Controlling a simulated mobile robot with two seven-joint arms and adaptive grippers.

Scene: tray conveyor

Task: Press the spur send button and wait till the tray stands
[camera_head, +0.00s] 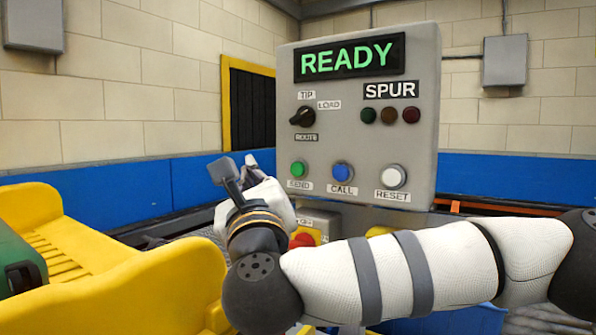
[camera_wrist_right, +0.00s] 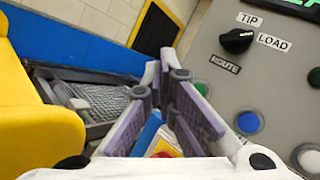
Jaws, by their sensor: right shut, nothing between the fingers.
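A grey control panel (camera_head: 350,130) has a display reading READY in green. Its green SEND button (camera_head: 298,168) sits at lower left, and it also shows in the right wrist view (camera_wrist_right: 200,88), partly behind a finger. The three small SPUR lamps (camera_head: 390,115) look dark. My right gripper (camera_head: 240,167) is shut and empty, just left of the SEND button. In the right wrist view its fingertips (camera_wrist_right: 172,68) meet to the left of the green button. I see no contact with the button. No tray can be surely made out. My left gripper is out of view.
The blue CALL button (camera_head: 343,173) and white RESET button (camera_head: 394,176) are right of SEND. A selector knob (camera_head: 303,117) is above. A red stop button (camera_head: 303,240) sits below. A yellow slatted structure (camera_head: 150,285) with a green case (camera_head: 18,262) fills the lower left.

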